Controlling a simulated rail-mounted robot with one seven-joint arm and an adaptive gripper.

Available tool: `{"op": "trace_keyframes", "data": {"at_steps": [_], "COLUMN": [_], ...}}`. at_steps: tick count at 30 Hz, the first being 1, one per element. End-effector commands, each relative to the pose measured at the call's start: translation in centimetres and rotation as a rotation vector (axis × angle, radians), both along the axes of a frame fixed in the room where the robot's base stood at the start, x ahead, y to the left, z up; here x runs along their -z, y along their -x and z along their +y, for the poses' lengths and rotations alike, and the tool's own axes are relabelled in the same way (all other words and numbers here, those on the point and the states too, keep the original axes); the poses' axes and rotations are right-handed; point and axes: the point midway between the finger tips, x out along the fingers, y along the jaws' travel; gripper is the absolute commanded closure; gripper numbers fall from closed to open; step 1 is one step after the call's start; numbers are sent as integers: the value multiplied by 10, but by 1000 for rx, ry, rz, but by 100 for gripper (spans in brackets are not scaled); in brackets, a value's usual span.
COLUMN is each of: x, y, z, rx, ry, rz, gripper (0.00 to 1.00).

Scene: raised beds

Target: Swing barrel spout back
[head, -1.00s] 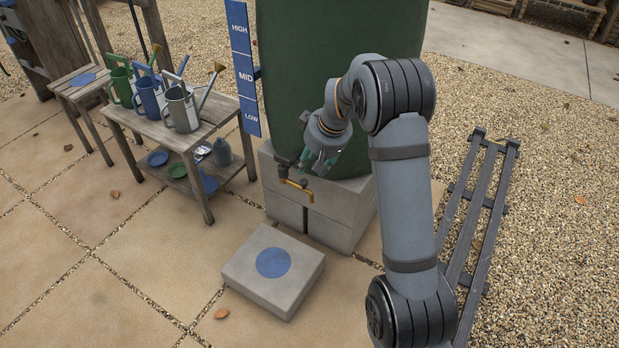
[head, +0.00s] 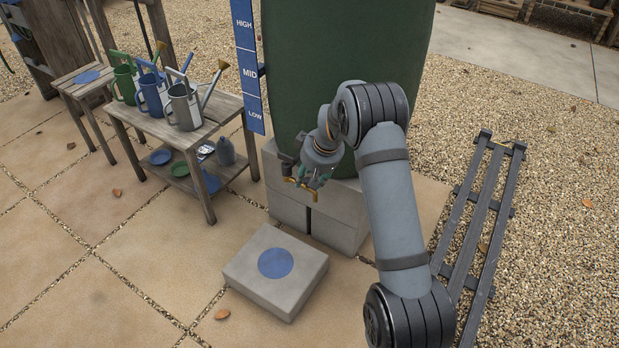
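The green barrel (head: 340,75) stands on a grey block base (head: 335,230). Its dark tap (head: 285,163) is low on the front left side. My gripper (head: 311,178) points down just above and behind the spout, in front of the barrel. Its greenish fingers look apart, with no object seen between them. They partly overlap the spout in the view, and I cannot tell whether they touch it.
A grey block with a blue disc (head: 274,262) lies on the paving below the spout. A bench with watering cans (head: 183,105) stands to the left. A blue level board (head: 247,70) is beside the barrel. A dark slatted rack (head: 480,215) lies on gravel at the right.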

Motion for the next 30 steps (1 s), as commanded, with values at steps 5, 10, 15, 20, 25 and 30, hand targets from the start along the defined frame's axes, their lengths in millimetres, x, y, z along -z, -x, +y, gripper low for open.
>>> {"op": "trace_keyframes", "data": {"at_steps": [5,10,15,20,25,30], "x": [0,0,0,0,0,0], "y": [0,0,0,0,0,0], "z": [0,0,0,0,0,0], "rx": [0,0,0,0,0,0], "ry": [1,1,1,0,0,0], "rz": [1,1,1,0,0,0], "gripper": [70,80,89,99,100,100]}}
